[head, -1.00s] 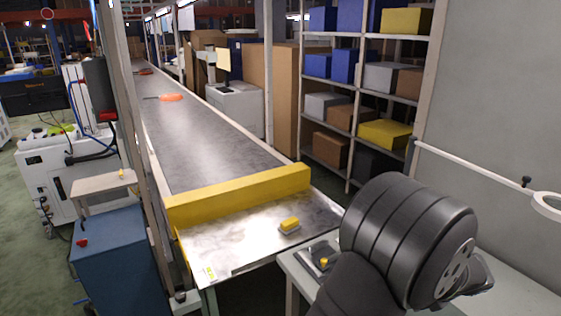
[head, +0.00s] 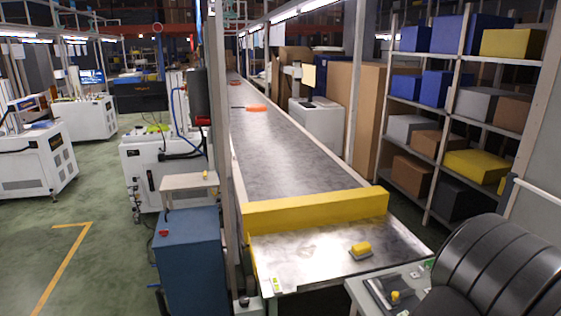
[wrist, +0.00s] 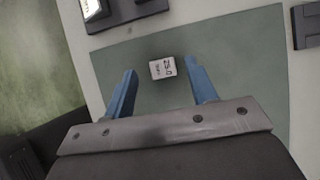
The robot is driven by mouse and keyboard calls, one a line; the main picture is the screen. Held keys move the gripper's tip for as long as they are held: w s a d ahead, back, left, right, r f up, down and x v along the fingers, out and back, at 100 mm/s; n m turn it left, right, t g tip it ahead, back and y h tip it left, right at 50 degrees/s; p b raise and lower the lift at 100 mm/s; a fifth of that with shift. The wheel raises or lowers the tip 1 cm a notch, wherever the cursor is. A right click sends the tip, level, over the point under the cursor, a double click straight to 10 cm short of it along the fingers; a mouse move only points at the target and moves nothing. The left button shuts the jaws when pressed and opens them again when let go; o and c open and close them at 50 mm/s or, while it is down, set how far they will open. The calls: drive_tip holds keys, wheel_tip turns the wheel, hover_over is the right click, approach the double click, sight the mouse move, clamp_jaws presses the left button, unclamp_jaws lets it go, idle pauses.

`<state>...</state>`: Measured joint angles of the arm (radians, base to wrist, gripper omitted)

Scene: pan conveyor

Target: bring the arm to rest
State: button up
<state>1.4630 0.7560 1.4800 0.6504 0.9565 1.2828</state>
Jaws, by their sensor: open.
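My gripper (wrist: 160,67) shows in the wrist view with its two blue fingers spread wide. It is open and nothing is held between the fingers. Below or just beyond the fingertips, a small white block marked with dark figures (wrist: 162,68) lies on a grey-green mat (wrist: 235,60). I see a gap between it and each finger; how high the gripper is above it I cannot tell. In the head view only the dark rounded links of my arm show at the lower right; the gripper is out of that frame.
A conveyor (head: 285,150) carries orange pans (head: 256,108) far up it. A yellow bar (head: 315,210) crosses its near end. A yellow-topped object (head: 360,250) stands on the metal end plate. A blue cabinet (head: 190,260) stands left; a shelf (head: 438,130) stands right.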

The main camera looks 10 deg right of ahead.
drive_tip(key=f, duration=0.3)
drive_tip(key=shift+s+f, duration=0.2)
drive_tip(key=shift+f, duration=0.15)
drive_tip(key=v, duration=1.2)
drive_tip(key=x, duration=1.2)
drive_tip(key=shift+w+f, duration=0.2)
wheel_tip(320, 180, up, 5)
drive_tip(key=shift+s+f, duration=0.15)
drive_tip(key=shift+f, duration=0.05)
drive_tip(key=s+a+r, duration=0.3)
drive_tip(key=s+r, duration=0.4)
drive_tip(key=s, duration=0.5)
drive_tip(key=w+d, duration=0.3)
drive_tip(key=w, duration=2.5)
drive_tip(key=w+f, duration=0.1)
drive_tip(key=w, duration=0.1)
drive_tip(key=w+a+f, duration=0.1)
drive_tip(key=w+f, duration=0.1)
drive_tip(key=w, duration=0.1)
drive_tip(key=w+f, duration=0.1)
drive_tip(key=w, duration=0.2)
drive_tip(key=shift+w+a+f, duration=0.15)
drive_tip(key=shift+f, duration=0.25)
